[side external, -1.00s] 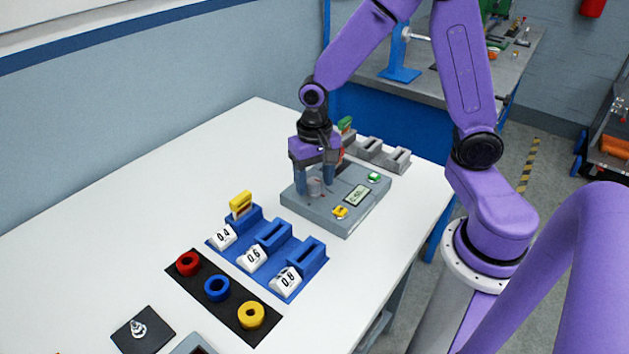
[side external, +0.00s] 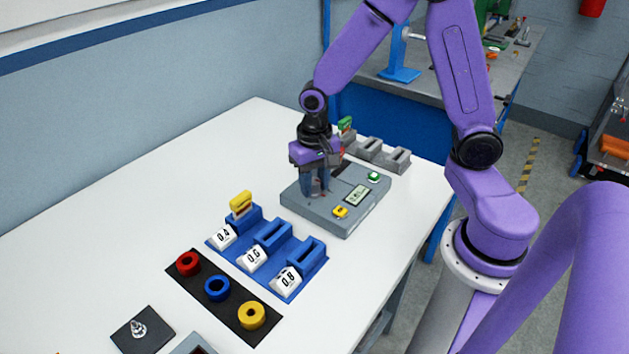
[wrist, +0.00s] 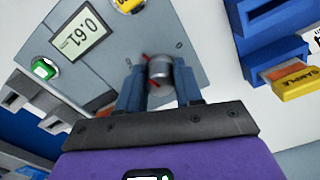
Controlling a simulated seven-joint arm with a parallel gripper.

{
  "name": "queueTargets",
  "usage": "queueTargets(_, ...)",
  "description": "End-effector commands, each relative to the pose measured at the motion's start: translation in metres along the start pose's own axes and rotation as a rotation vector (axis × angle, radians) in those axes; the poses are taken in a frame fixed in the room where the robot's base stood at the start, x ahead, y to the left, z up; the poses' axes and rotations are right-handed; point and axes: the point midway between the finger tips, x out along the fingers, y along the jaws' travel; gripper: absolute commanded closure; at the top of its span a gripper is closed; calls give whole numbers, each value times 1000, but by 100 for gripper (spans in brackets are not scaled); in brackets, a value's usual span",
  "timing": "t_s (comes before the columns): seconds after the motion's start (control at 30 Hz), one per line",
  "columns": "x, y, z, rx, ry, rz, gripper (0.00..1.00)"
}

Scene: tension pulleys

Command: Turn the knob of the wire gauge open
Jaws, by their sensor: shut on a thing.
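My gripper (side external: 316,193) points down over the left part of the gauge. Its two blue fingers are shut on the knob, one on each side. In the side view the fingers mostly hide the knob.
A blue slotted rack (side external: 268,262) with white number labels and a yellow sample tag (side external: 241,203) stands in front of the gauge. Grey slotted holders (side external: 385,154) stand behind it. A black mat (side external: 195,285) holds red, blue and yellow rings. The table's left side is clear.

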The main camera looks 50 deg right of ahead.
Motion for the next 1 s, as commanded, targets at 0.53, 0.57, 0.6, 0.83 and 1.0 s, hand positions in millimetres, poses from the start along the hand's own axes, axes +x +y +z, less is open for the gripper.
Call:
queueTargets(0.53,0,1,0,-420,0,0,95)
queueTargets(0.57,0,1,0,-449,0,0,95)
queueTargets(0.6,0,1,0,-488,0,0,95)
queueTargets(0.83,0,1,-1,-695,1,-1,96)
queueTargets(1.0,0,2,-1,-826,1,-1,96)
